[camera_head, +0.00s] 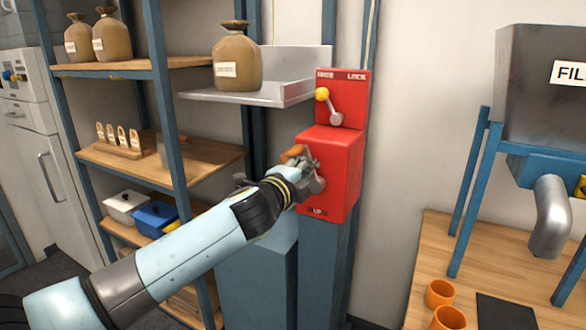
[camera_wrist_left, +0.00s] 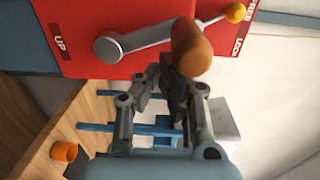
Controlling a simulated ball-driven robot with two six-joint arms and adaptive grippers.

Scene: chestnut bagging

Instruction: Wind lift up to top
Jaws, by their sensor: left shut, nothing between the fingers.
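The red winch box (camera_head: 333,165) has a grey crank (camera_wrist_left: 135,40) with an orange-brown handle (camera_head: 292,153). The handle also shows in the wrist view (camera_wrist_left: 191,48). The lift platform (camera_head: 262,97) is a grey tray high beside the winch, about level with the upper shelf, with a tied brown sack (camera_head: 237,60) on it. A lock lever with a yellow knob (camera_head: 322,95) is above the crank. My left gripper (camera_head: 305,165) is shut and empty, right by the handle; I cannot tell whether it touches. My right gripper is not in view.
Shelves (camera_head: 150,65) at left hold more sacks (camera_head: 112,40), a wooden rack (camera_head: 120,145), and white and blue bins (camera_head: 155,217). At right are a hopper (camera_head: 540,90) and a wooden table (camera_head: 430,250) with orange cups (camera_head: 440,292). The wall between winch and hopper is bare.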

